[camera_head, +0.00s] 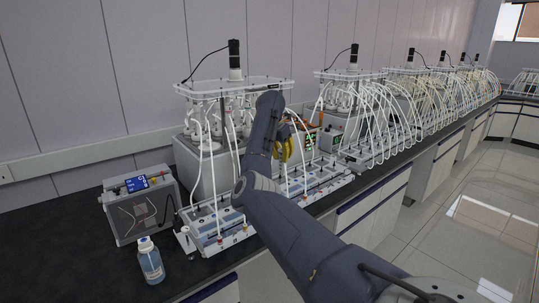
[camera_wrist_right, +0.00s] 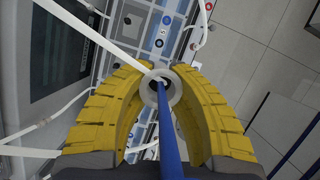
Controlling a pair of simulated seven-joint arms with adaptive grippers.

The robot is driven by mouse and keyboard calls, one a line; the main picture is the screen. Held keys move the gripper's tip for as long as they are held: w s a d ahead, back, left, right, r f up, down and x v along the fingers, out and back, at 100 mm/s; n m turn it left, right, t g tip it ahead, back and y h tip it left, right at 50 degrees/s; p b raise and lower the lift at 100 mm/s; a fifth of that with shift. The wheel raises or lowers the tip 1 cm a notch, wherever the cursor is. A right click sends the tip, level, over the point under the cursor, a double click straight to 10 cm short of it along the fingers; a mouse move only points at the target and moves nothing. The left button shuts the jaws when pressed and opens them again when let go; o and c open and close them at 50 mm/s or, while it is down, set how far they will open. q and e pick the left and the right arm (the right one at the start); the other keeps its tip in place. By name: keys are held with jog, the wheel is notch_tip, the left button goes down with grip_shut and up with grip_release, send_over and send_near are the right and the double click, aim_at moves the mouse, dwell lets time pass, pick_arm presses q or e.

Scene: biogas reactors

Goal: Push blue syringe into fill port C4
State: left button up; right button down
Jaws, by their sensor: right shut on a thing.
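My right gripper (camera_head: 284,150) is at the first reactor, its yellow fingers partly hidden behind my dark arm. In the right wrist view, the two yellow fingers (camera_wrist_right: 160,75) are shut around a pale round collar with a dark centre. A blue rod (camera_wrist_right: 172,145), seemingly part of the blue syringe, runs from this collar toward the camera. The syringe's tip is hidden. Beyond the fingers, a panel (camera_wrist_right: 180,12) carries small round ports, including a black and a blue one. I cannot tell which port is C4, or whether the syringe touches it. My left gripper is not in view.
The first reactor (camera_head: 236,84) has many white tubes hanging to the front units (camera_head: 212,243). A blue-liquid bottle (camera_head: 150,262) and a grey control box (camera_head: 141,206) stand at left. More tubed reactors (camera_head: 405,100) line the bench to the right. A white tube crosses the wrist view.

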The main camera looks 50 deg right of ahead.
jog(key=shift+w+a+f, duration=0.25)
jog(key=shift+w+f, duration=0.3)
jog(key=shift+f, duration=1.95)
jog(key=shift+a+f, duration=0.1)
jog(key=shift+f, duration=0.95)
dwell(1.3)
dwell(0.3)
jog(key=c, duration=1.2)
grip_release()
jog(key=shift+c, duration=0.2)
jog(key=v, duration=1.2)
jog(key=shift+r, duration=0.1)
